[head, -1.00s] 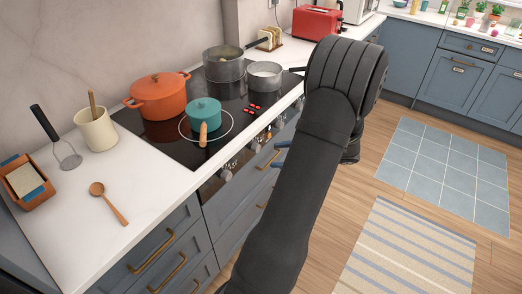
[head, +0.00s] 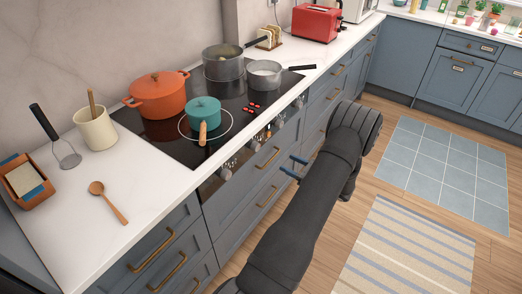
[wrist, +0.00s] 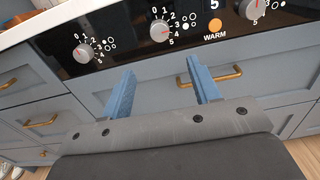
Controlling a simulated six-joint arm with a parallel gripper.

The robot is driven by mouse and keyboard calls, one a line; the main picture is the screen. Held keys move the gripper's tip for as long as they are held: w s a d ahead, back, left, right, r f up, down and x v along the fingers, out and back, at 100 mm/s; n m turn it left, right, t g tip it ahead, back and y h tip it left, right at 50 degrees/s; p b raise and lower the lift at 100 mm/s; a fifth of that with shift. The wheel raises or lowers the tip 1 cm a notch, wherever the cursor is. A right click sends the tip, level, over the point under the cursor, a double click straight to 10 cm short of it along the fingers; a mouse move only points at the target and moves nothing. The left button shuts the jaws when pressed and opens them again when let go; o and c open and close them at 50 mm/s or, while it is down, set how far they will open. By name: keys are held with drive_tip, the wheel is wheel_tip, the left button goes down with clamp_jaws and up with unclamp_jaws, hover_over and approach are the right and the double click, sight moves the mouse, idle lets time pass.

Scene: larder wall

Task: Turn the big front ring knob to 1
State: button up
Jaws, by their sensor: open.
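The hob's front panel carries a row of silver knobs. In the wrist view, a left knob (wrist: 83,53), a middle knob (wrist: 160,30) and a right knob (wrist: 252,8) show, with 0 to 5 scales and small dot symbols. I cannot tell for sure which one is the big front ring's. A large white-outlined ring (head: 232,125) on the hob has a teal pot (head: 204,111) on it. My gripper (wrist: 160,66) is open and empty, its blue fingers below the middle knob and apart from it. In the head view my gripper (head: 286,162) is in front of the drawers.
An orange WARM lamp (wrist: 215,24) is between the middle and right knobs. Brass drawer handles (wrist: 217,76) project below the panel. An orange pot (head: 160,98) and two grey pans stand on the black hob. The floor in front is clear apart from flat rugs.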

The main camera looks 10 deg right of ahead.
sight(258, 148)
drive_tip(key=x, duration=1.4)
drive_tip(key=c, duration=1)
